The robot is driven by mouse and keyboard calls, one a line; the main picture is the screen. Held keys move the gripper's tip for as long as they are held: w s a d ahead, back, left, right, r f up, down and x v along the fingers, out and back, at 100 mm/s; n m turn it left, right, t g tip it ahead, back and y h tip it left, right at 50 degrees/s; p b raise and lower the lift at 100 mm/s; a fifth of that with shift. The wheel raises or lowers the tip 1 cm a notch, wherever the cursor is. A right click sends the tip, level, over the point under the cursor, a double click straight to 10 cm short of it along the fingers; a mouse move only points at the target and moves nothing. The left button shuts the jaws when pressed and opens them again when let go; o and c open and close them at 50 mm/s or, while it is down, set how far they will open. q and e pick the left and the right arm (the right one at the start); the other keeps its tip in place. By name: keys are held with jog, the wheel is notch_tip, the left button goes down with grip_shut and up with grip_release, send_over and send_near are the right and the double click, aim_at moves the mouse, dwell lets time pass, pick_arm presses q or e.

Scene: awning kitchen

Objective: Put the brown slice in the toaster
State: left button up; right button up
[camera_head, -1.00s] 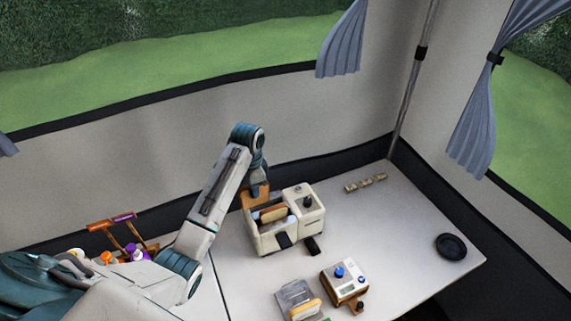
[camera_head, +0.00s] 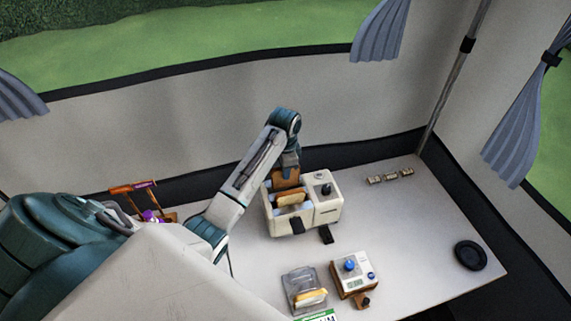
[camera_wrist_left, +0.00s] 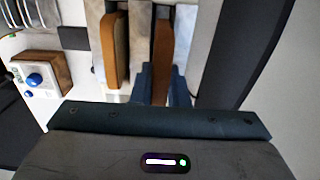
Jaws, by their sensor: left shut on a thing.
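The cream toaster (camera_head: 326,212) stands on the table below my left gripper, with a tan slice (camera_head: 291,199) in its near slot. My left gripper (camera_head: 289,172) is shut on the brown slice (camera_head: 285,181), held upright at the toaster's far side. In the left wrist view the brown slice (camera_wrist_left: 162,42) sits between the blue fingertips (camera_wrist_left: 160,84), roughly parallel to the tan slice (camera_wrist_left: 115,50). The brown slice's lower edge is hidden, so I cannot tell how far it is inside the far slot. My right gripper is not in view.
A clear box with a yellow-edged item (camera_head: 304,290) and a white device with a blue knob (camera_head: 352,270) stand in front. Small beige pieces (camera_head: 390,176) lie at the back, a black round dish (camera_head: 470,255) at right. The table's right middle is clear.

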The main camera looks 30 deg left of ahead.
aim_at(285, 186)
pick_arm(q)
notch_tip(285, 186, down, 3)
jog(key=shift+r+b, duration=0.2)
jog(key=shift+b, duration=0.1)
jog(key=shift+f+b, duration=0.3)
jog(key=shift+f, duration=0.8)
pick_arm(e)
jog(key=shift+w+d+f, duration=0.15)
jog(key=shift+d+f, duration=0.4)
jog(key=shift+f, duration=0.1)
pick_arm(q)
jog(key=o, duration=1.1)
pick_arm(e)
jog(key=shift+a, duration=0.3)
